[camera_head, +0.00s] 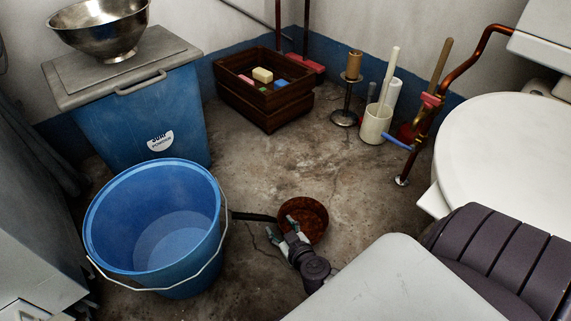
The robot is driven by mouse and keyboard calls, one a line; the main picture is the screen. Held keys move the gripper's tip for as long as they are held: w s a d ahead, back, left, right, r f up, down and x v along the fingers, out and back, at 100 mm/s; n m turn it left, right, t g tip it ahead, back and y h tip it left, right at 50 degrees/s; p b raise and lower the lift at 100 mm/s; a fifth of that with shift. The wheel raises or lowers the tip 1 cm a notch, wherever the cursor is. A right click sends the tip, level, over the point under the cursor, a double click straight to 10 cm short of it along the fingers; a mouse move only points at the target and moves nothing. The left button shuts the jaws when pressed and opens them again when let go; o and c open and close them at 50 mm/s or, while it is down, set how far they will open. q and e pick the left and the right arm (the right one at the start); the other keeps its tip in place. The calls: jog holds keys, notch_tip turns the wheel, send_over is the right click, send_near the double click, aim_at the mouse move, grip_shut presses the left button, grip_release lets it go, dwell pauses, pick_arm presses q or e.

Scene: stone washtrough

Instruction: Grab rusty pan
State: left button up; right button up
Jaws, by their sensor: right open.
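The rusty pan (313,217) lies on the concrete floor in the lower middle of the head view. It is round and reddish brown, with a dark handle (252,216) reaching left toward the blue bucket. My right gripper (280,226) is open at the pan's near left side, by its rim and the base of the handle. It overlaps part of the pan in the picture, and I cannot tell whether it touches. My left gripper is not in view.
A blue bucket (110,235) with a wire handle stands close left of the pan. Behind are a blue bin (150,115) bearing a metal bowl (100,28), a wooden crate (265,104) and a white brush holder (376,126). Floor behind the pan is clear.

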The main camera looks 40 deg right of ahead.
jog(key=shift+w, duration=0.2)
grip_shut()
jog(key=shift+r, duration=0.1)
dwell(0.5)
